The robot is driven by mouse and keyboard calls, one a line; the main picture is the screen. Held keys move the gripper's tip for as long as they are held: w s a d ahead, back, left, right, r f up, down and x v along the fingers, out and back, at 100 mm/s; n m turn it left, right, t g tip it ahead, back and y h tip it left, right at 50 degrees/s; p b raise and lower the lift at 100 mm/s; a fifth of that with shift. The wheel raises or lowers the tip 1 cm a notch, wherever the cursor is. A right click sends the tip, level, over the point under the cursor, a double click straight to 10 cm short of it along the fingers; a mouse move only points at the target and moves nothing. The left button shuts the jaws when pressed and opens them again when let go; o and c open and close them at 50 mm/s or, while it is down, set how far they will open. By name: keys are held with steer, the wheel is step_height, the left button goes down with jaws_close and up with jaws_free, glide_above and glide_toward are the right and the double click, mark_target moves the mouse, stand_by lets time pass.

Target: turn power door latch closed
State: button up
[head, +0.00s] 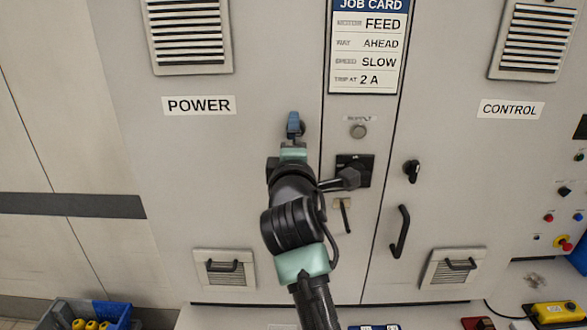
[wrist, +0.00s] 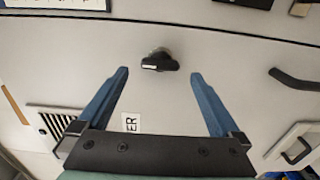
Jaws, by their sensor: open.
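The power door (head: 180,170) is the grey left door under the POWER label (head: 199,105). Its latch (wrist: 158,62) is a small black knob on a round metal base in the wrist view. The knob lies roughly crosswise in that picture, with a white mark on its left part. My gripper (head: 293,125) is in front of the door's right side and hides the latch in the head view. In the wrist view my gripper (wrist: 160,74) is open, its blue fingers on either side of the latch with clear gaps. Nothing is held.
A black rotary switch (head: 352,176) juts out right of my arm. The control door has its own black latch (head: 411,171) and a long handle (head: 400,232). A dark door handle also shows right in the wrist view (wrist: 297,79).

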steer(key=s+b, duration=0.3)
steer(key=s, duration=0.7)
steer(key=shift+s, duration=0.15)
steer(key=s+r+m+t, duration=0.9)
steer(key=s+r+m, duration=0.8)
steer(key=r, duration=0.6)
steer(key=s, duration=0.2)
steer(key=shift+s+d+m, duration=0.2)
steer(key=shift+s+m, duration=0.15)
steer(key=shift+m, duration=0.05)
